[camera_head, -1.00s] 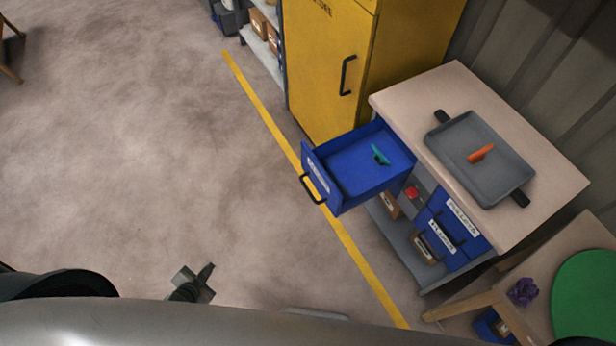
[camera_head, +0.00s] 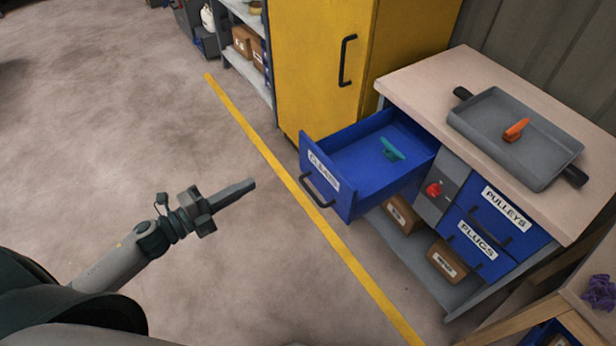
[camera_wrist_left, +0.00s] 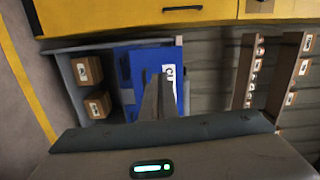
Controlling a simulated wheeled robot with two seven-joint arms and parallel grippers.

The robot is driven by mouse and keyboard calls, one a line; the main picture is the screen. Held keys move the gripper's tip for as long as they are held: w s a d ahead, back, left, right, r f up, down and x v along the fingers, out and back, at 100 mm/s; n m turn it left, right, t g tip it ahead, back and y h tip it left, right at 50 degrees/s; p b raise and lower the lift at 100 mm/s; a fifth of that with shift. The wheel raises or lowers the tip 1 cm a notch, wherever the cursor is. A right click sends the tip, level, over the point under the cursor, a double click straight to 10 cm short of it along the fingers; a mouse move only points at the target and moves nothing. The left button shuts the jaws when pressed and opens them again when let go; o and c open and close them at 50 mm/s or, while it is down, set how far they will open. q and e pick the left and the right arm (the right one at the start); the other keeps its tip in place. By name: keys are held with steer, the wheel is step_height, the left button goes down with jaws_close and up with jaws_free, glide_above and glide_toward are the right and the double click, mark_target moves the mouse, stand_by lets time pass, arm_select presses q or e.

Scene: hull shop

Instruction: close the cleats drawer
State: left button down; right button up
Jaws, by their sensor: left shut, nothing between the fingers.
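The blue cleats drawer (camera_head: 335,182) stands pulled out from the workbench cabinet, with its label and dark handle (camera_head: 319,190) on the front. A teal cleat (camera_head: 392,149) lies inside it. My left gripper (camera_head: 250,184) is shut and empty, in front of the drawer and to its left, apart from the handle. In the left wrist view, the shut fingers (camera_wrist_left: 158,92) overlap the blue drawer front (camera_wrist_left: 148,62), hiding part of its label. My right gripper is not in view.
The bench top (camera_head: 430,85) carries a grey tray (camera_head: 490,125) with an orange cleat (camera_head: 516,130). Pulleys (camera_head: 490,212) and plugs (camera_head: 475,250) drawers are shut. A yellow cabinet (camera_head: 315,80) stands beside the drawer. The floor (camera_head: 120,130) at left is clear.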

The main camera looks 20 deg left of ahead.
mark_target(310, 157)
arm_select(q)
steer(key=shift+s+d+r+m+h, duration=0.1)
steer(key=shift+d+r+m+h, duration=0.2)
steer(key=shift+d+m+h, duration=0.15)
steer(key=shift+s+d+r+m+h, duration=0.1)
steer(key=shift+d+r+m+h, duration=0.2)
steer(key=shift+d, duration=0.2)
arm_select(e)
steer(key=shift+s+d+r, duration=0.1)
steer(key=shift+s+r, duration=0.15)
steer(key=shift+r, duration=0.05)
arm_select(q)
steer(key=shift+w, duration=0.15)
